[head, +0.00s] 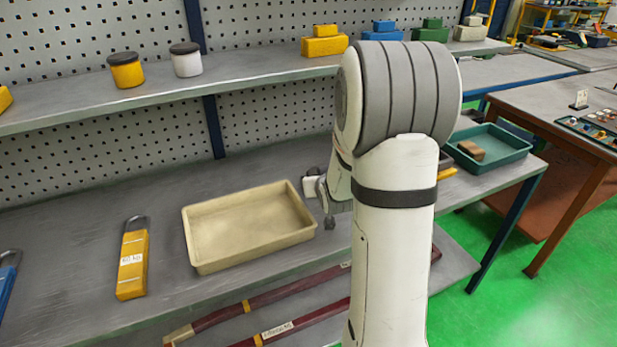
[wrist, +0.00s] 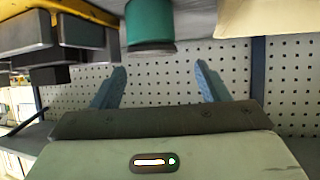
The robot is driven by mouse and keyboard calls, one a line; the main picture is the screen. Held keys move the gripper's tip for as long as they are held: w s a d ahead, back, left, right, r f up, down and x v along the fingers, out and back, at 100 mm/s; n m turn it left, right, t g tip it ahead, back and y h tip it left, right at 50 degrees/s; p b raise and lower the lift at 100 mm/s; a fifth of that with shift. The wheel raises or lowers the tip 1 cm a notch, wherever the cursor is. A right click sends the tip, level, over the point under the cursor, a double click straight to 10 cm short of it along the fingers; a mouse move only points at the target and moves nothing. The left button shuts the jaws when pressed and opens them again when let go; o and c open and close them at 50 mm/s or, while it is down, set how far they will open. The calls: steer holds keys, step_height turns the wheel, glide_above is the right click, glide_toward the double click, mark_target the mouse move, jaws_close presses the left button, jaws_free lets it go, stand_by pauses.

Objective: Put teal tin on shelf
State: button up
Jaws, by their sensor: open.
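The teal tin (wrist: 150,22) shows at the top of the wrist view, upside down, with its dark lid towards the bottom of the picture. My gripper (wrist: 160,68) is open and empty. Its two blue-grey fingers point towards the tin, which appears ahead of the tips and between them sideways, with no visible contact. In the head view the tin is not seen; my arm covers part of the bench. The shelf (head: 240,78) runs along the pegboard above the bench and carries a yellow tin (head: 126,72) and a white tin (head: 187,62), both dark-lidded.
A beige tray (head: 190,238) lies on the bench left of my arm. A yellow labelled block (head: 132,262) is further left. Stacked yellow blocks (head: 324,45) stand on the shelf's right part. Shelf space between them and the white tin is clear. A teal tray (head: 515,155) is at right.

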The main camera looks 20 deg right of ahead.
steer(key=shift+w+d+f+t, duration=0.4)
steer(key=shift+w+d+f, duration=0.2)
steer(key=shift+d+f, duration=0.15)
steer(key=shift+w+d+f, duration=0.1)
steer(key=shift+w+d, duration=0.05)
steer(key=shift+w, duration=0.15)
steer(key=shift+r+p+x, duration=0.15)
steer(key=shift+p+x, duration=0.3)
steer(key=shift+x, duration=1.35)
steer(key=shift+r+p+x, duration=0.15)
steer(key=shift+p+x, duration=0.3)
steer(key=shift+x, duration=1.35)
steer(key=shift+w, duration=0.1)
steer(key=c, duration=0.8)
steer(key=shift+c, duration=1)
steer(key=shift+r, duration=0.2)
